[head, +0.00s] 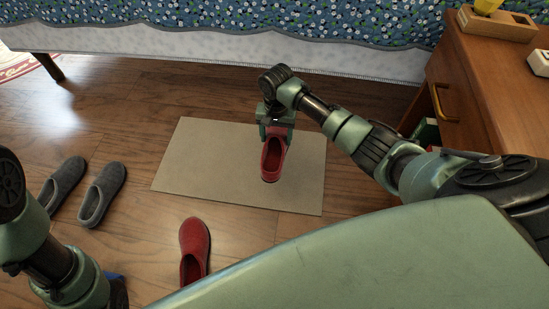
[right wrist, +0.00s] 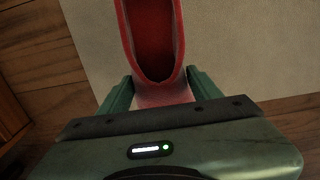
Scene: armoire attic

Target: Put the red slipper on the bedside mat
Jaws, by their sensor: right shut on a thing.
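A red slipper (head: 271,160) is held by my right gripper (head: 275,136), over the right half of the beige bedside mat (head: 210,160) in the head view. In the right wrist view the slipper (right wrist: 155,88) sits between the two fingers (right wrist: 160,92), and the mat (right wrist: 240,50) shows beyond and below it. I cannot tell whether the slipper touches the mat. A second red slipper (head: 195,245) lies on the wooden floor in front of the mat, its lower end cut off by my body. My left arm shows at the lower left; its gripper is not in view.
Two grey slippers (head: 66,182) (head: 102,193) lie on the floor left of the mat. The bed (head: 250,48) runs along the back. A wooden nightstand (head: 470,85) stands at the right, close to my right arm. The mat's left half is clear.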

